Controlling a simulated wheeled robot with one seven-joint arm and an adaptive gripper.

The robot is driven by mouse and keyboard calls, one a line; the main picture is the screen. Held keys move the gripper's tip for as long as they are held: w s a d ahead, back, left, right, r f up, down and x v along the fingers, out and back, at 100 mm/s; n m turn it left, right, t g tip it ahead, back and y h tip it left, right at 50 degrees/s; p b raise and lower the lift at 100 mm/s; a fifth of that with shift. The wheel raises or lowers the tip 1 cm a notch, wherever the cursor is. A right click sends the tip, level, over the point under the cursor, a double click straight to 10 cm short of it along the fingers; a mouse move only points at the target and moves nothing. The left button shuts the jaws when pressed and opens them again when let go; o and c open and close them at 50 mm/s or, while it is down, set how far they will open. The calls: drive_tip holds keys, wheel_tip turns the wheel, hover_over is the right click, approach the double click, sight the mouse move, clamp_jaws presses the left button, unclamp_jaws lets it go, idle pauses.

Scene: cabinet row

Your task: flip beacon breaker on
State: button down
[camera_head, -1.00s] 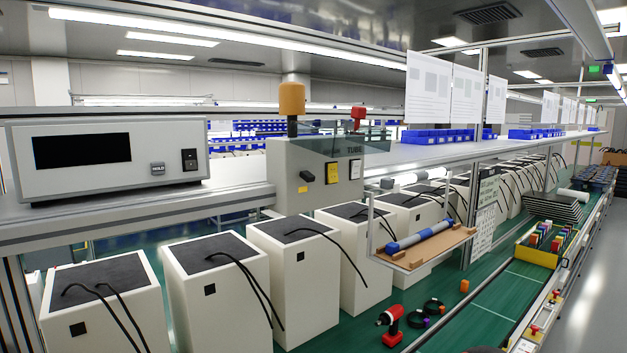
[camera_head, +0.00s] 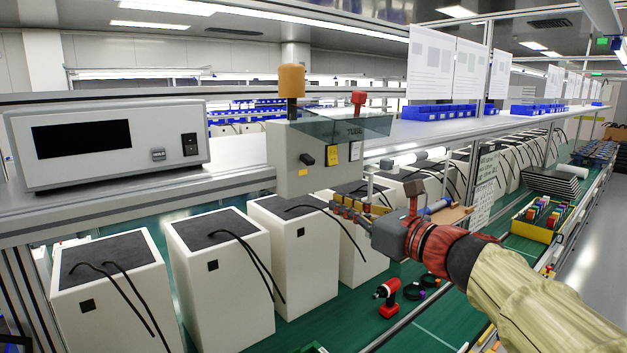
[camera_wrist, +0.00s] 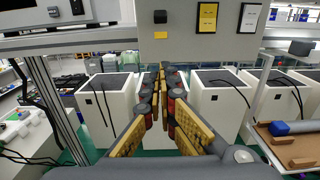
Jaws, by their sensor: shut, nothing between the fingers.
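A grey control box (camera_head: 290,180) hangs at the shelf edge, with an orange beacon (camera_head: 292,80) on top. Its front has a black protruding lever (camera_head: 307,159), a yellow plate (camera_head: 333,155) and a white plate (camera_head: 355,151). Which one is the beacon breaker I cannot read. In the wrist view the lever (camera_wrist: 160,16), yellow plate (camera_wrist: 207,16) and white plate (camera_wrist: 249,17) show at the top. My gripper (camera_head: 338,204) is shut and empty, below and in front of the box. In the wrist view its fingertips (camera_wrist: 163,76) lie below the lever, apart from it.
A white instrument (camera_head: 110,142) stands on the shelf left of the box. A red knob (camera_head: 358,98) rises behind the box's clear cover. White bins (camera_head: 215,275) with black cables line the green bench below. A red tool (camera_head: 389,298) lies right of them.

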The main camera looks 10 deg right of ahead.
sight(301, 191)
drive_tip(key=shift+a, duration=0.1)
idle(0.3)
drive_tip(key=p+x, duration=0.1)
drive_tip(key=x, duration=0.8)
drive_tip(key=shift+w+a, duration=0.15)
drive_tip(key=shift+w, duration=0.15)
drive_tip(key=r, duration=0.1)
drive_tip(key=r+p, duration=0.1)
drive_tip(key=r, duration=0.1)
drive_tip(key=shift+s+d, duration=0.25)
drive_tip(key=shift+s, duration=0.1)
drive_tip(key=shift+s+r, duration=0.25)
drive_tip(key=shift+r, duration=0.05)
drive_tip(key=shift+w, duration=0.25)
drive_tip(key=shift+s, duration=0.15)
drive_tip(key=shift+r+p, duration=0.2)
drive_tip(key=shift+p, duration=0.5)
drive_tip(key=shift+d+r+p, duration=0.1)
drive_tip(key=shift+p, duration=0.3)
drive_tip(key=shift+g+p, duration=0.3)
